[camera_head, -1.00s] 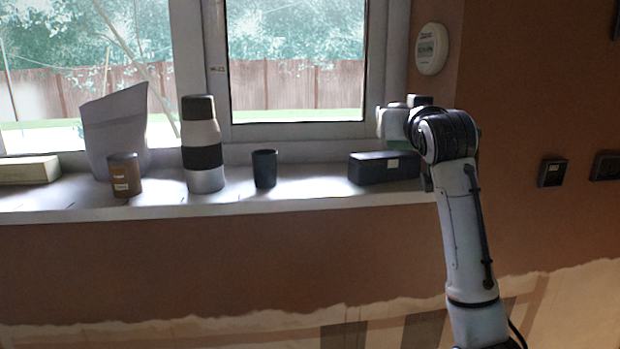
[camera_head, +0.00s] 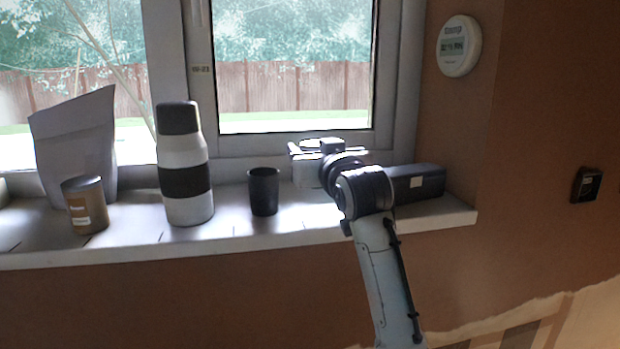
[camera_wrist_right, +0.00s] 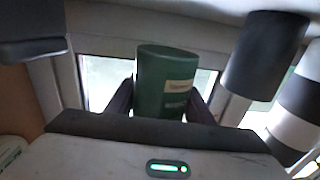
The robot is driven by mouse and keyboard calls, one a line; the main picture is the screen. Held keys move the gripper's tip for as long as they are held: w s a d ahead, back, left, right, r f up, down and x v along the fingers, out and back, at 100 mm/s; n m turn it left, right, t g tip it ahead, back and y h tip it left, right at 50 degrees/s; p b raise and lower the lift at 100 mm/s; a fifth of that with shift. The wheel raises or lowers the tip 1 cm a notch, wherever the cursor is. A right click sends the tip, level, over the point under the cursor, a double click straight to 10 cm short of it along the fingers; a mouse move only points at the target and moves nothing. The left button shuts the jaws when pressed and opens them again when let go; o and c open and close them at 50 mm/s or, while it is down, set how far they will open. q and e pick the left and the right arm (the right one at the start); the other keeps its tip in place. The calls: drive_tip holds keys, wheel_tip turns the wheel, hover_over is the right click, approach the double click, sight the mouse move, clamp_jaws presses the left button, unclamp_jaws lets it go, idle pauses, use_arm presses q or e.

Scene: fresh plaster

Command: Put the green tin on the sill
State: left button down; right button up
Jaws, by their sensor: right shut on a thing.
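The green tin (camera_wrist_right: 165,82), with a pale label, is between the fingers of my right gripper in the right wrist view, which shows the scene upside down. My right gripper (camera_head: 308,158) is shut on it over the sill (camera_head: 235,238), between the black cup (camera_head: 264,191) and the dark box (camera_head: 416,182). The tin seems held a little above the sill, with a gap to its surface. In the head view the tin is hidden behind my gripper and wrist. My left gripper is not in view.
On the sill stand a grey and black flask (camera_head: 183,205), a brown tin (camera_head: 86,220) and a pale bag (camera_head: 78,150). The cup is close to the left of my gripper, the box to its right. A round thermostat (camera_head: 459,46) hangs on the wall.

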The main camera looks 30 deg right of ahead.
drive_tip(key=shift+f, duration=0.7)
wheel_tip(320, 180, down, 3)
drive_tip(key=shift+f, duration=0.25)
drive_tip(key=o, duration=1.2)
drive_tip(key=shift+c, duration=0.2)
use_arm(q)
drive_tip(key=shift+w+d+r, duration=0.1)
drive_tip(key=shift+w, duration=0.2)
use_arm(e)
drive_tip(key=shift+s, duration=0.1)
use_arm(q)
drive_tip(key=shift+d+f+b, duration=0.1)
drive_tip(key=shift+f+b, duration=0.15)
drive_tip(key=shift+b, duration=0.25)
use_arm(e)
drive_tip(key=s, duration=0.4)
drive_tip(key=s+a, duration=0.1)
drive_tip(key=s, duration=0.2)
drive_tip(key=s+a, duration=0.1)
drive_tip(key=s, duration=0.3)
drive_tip(key=shift+s, duration=0.3)
